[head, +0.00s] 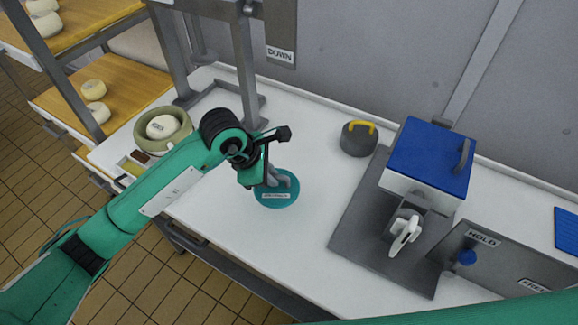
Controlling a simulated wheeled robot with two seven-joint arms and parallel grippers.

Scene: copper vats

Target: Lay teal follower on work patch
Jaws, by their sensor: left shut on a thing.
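The teal follower (275,200) is a round disc with a pale label and a grey handle on top. It is over the middle left of the white counter (240,245). My left gripper (272,180) reaches in from the left, points down and is shut on the follower's handle. The gripper and arm hide part of the follower's far left side. I cannot tell whether the disc touches the counter or hangs just above it. No marked work patch can be told apart on the white surface. My right gripper is out of view.
A grey weight with a yellow handle (358,139) stands at the back. A green mould with a white cheese (162,128) and a grey frame (246,60) stand at left.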

